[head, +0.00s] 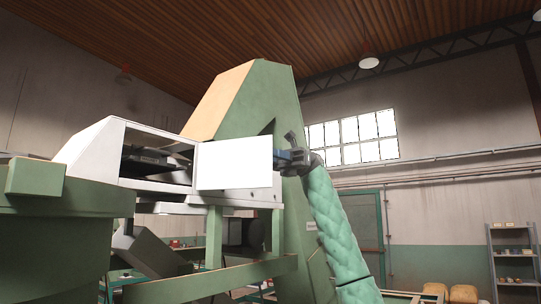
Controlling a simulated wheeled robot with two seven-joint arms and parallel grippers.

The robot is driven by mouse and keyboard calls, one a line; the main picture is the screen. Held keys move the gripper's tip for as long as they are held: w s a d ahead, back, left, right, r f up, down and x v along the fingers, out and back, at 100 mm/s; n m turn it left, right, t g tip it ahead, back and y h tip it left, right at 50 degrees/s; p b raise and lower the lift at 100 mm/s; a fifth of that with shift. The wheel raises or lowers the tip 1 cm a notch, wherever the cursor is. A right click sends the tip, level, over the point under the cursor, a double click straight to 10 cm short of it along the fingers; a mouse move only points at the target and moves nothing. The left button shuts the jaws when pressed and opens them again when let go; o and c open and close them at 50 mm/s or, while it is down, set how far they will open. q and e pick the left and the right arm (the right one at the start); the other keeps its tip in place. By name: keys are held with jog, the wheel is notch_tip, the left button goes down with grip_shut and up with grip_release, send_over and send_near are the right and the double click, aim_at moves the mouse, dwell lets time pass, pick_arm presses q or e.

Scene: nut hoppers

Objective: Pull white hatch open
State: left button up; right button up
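The white hatch (235,163) is a bright flat panel near the middle of the head view, on the white housing (90,149) of the machine. To its left the housing has an open, dark bay, and the panel stands beside this opening. My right gripper (282,155) is at the panel's right edge, with its arm rising from the lower right. A small blue part shows between the gripper and the panel edge. The fingertips are small and partly hidden, so I cannot tell whether they grip the edge. My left gripper is not in view.
A tall green hopper frame (262,88) stands behind the hatch. A large green round body (50,240) fills the lower left, and a green beam (215,281) crosses below. Shelves (513,262) and yellow sacks (463,294) are far right.

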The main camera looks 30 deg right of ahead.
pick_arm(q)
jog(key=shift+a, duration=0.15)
